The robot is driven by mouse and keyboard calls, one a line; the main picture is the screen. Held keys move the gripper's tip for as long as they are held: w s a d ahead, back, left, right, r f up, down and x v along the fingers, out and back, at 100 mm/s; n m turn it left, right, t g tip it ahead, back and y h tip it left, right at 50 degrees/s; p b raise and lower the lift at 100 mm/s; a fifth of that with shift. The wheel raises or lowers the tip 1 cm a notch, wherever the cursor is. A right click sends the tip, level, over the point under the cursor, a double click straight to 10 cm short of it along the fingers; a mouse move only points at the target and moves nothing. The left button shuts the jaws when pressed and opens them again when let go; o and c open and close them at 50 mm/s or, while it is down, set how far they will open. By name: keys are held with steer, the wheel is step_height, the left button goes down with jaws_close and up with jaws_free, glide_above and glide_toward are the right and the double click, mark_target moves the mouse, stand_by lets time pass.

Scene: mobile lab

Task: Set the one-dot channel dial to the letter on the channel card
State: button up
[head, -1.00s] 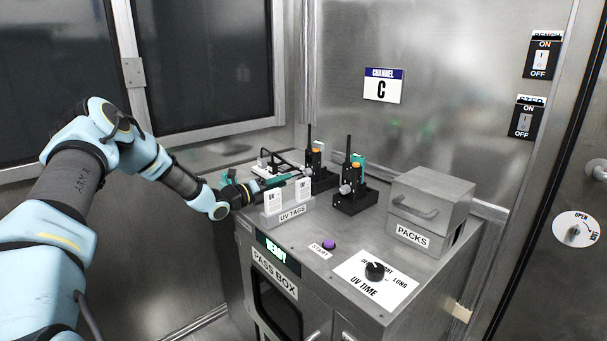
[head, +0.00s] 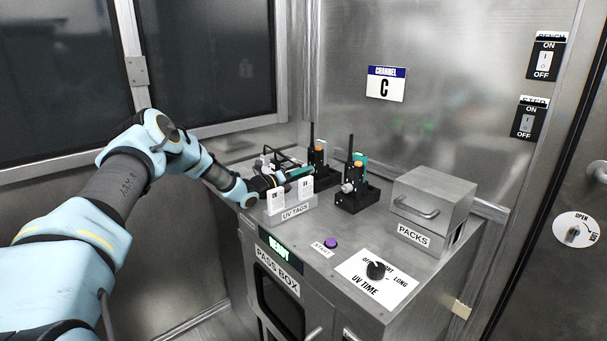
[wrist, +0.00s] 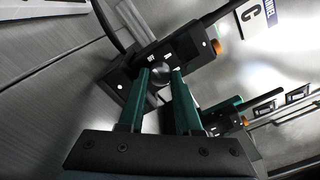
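The channel card (head: 385,84) on the back wall reads C; it also shows in the wrist view (wrist: 262,14). Two black radios with orange knobs and antennas stand on the bench, a left radio (head: 317,155) and a right radio (head: 350,190). My gripper (head: 306,171) is by the left radio. In the wrist view, the green fingertips of my gripper (wrist: 161,72) lie on either side of a dark round dial (wrist: 160,70) on a radio's face (wrist: 190,45). I cannot tell whether they press on it.
A UV TAGS holder (head: 293,212) stands just in front of my gripper. A PACKS box (head: 432,205), a purple button (head: 331,243) and a UV TIME dial (head: 376,270) are to the right.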

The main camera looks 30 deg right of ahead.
jaws_close()
